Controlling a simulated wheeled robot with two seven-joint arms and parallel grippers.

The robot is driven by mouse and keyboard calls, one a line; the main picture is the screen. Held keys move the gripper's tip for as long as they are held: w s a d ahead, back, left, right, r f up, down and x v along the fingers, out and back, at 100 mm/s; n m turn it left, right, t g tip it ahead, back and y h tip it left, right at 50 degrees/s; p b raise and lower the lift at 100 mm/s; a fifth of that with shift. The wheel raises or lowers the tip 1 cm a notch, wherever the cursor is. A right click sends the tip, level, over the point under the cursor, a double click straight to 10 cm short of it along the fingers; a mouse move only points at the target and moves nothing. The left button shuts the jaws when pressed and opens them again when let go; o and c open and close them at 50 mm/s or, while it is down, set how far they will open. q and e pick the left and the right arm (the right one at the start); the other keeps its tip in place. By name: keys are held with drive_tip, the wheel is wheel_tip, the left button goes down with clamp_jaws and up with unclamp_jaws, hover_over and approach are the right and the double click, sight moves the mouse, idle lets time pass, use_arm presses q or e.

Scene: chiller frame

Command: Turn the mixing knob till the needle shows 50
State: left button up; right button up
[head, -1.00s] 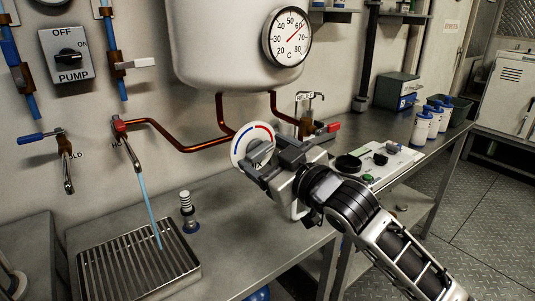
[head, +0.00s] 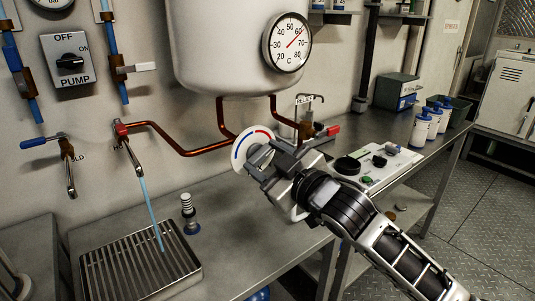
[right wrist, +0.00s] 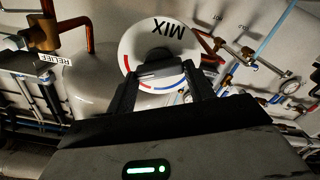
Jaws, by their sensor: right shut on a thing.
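The mixing knob sits on a white round plate (head: 242,147) with a red and blue arc, on the wall under the tank. My right gripper (head: 262,162) is shut on the knob, which its fingers mostly hide. In the right wrist view the plate (right wrist: 150,37) shows the word MIX upside down, and the two fingers (right wrist: 161,82) reach across its lower part. The round gauge (head: 287,43) on the tank has a red needle pointing up and right, close to 60. My left gripper is not in view.
A thin blue stream (head: 150,205) runs from the red-handled tap (head: 122,128) into the slatted drain tray (head: 140,268). A small ribbed fitting (head: 189,212) stands beside the tray. A relief valve (head: 306,126) is just right of the plate. A white panel (head: 380,165) lies right of my arm.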

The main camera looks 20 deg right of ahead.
drive_tip(key=n+p, duration=0.3)
drive_tip(key=n, duration=0.1)
drive_tip(key=shift+r, duration=0.1)
drive_tip(key=shift+a+n+p, duration=0.1)
drive_tip(key=shift+n+p, duration=0.6)
drive_tip(key=shift+n, duration=0.7)
drive_tip(key=shift+f, duration=0.2)
drive_tip(key=o, duration=1)
drive_tip(key=shift+s, duration=0.1)
drive_tip(key=b+v, duration=0.2)
drive_tip(key=v, duration=1.4)
drive_tip(key=shift+r, duration=0.1)
